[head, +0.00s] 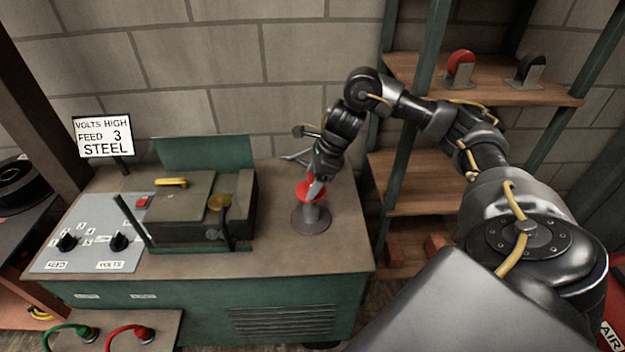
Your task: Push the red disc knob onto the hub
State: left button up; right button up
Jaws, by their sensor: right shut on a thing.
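The red disc knob (303,192) is at the top of a grey post with a round base (311,219) on the right part of the green bench. My right gripper (316,182) reaches down from above and is shut on the red disc knob, covering part of it. The knob sits at or just over the post top; I cannot tell whether it is seated. The hub is not clearly distinguishable from the post. My left gripper is not in view.
Left of the post stands a box-like machine (190,207) with a yellow handle. A panel with black dials (92,240) lies further left. Shelves (480,78) at the right hold a red and a black disc on brackets. The bench front right (345,250) is clear.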

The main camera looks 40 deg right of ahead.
jog(key=shift+f+b, duration=0.5)
jog(key=shift+f, duration=0.1)
dwell(0.7)
jog(key=o, duration=1)
jog(key=p+v, duration=0.2)
jog(key=v, duration=0.9)
jog(key=shift+p, duration=0.4)
jog(key=shift+f, duration=0.1)
